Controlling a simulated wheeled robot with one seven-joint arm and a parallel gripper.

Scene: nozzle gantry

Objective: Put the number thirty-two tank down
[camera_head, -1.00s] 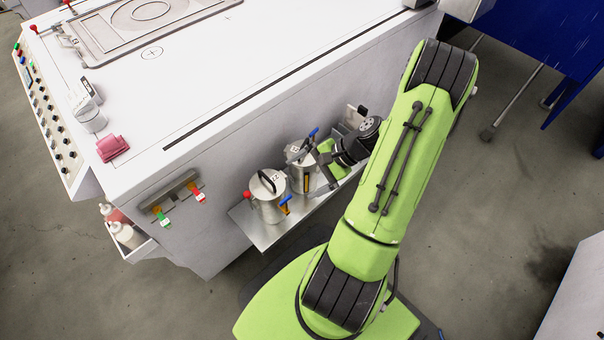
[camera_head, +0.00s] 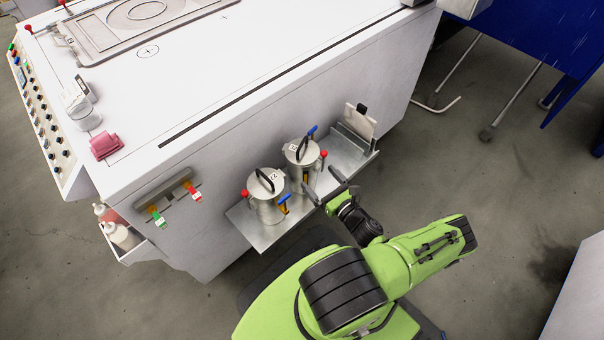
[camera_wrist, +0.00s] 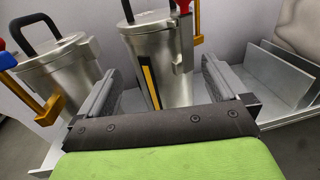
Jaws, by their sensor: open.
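Two silver tanks with black top handles stand upright on a metal shelf (camera_head: 262,236) on the machine's side. The left tank (camera_head: 268,212) and right tank (camera_head: 299,178) carry small labels; I cannot read the digits surely. The right tank, where my gripper was, seems to be number thirty-two. My gripper (camera_head: 327,184) is open and empty, just in front of the right tank. In the wrist view the right tank (camera_wrist: 165,55) stands beyond and between the open fingers, apart from them, with a yellow-and-black strip low on its front. The left tank (camera_wrist: 62,78) is left of the fingers.
A grey bracket with a pale plate (camera_head: 360,122) occupies the shelf's right end. Red and blue valve knobs stick out from the tanks. A bottle tray (camera_head: 124,240) hangs at the machine's left corner. Open floor lies to the right.

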